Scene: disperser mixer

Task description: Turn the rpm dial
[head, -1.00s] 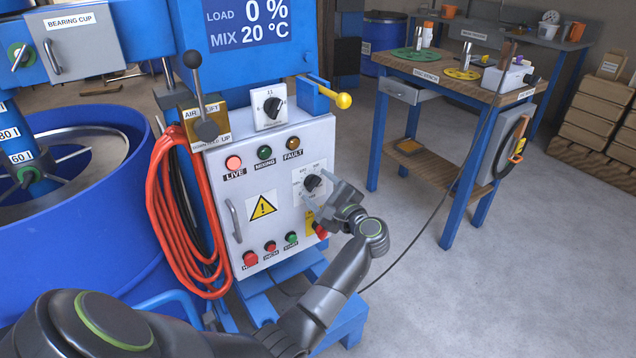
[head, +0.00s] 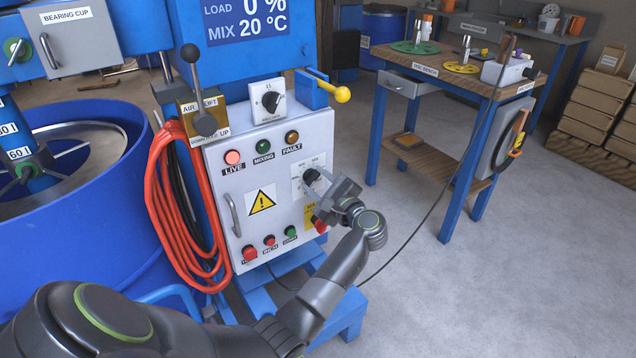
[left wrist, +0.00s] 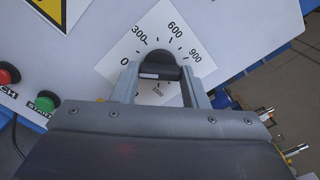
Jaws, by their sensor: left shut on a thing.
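The rpm dial (head: 311,176) is a dark round knob on a white scale plate on the grey control panel (head: 245,165). In the left wrist view the dial (left wrist: 159,58) sits in the middle of its plate (left wrist: 111,62), which carries numbers such as 0, 300, 600 and 900. My left gripper (left wrist: 160,78) has one finger on each side of the dial's grip bar and is shut on it. In the head view my left gripper (head: 325,186) partly hides the dial and its plate. My right gripper is not in view.
A smaller dial (head: 269,102) sits on top of the panel. Indicator lamps, a yellow warning sign (head: 261,201) and a row of buttons (head: 269,241) share the panel. Orange hose (head: 175,215) hangs at its left. A blue workbench (head: 450,90) stands behind; open floor lies at right.

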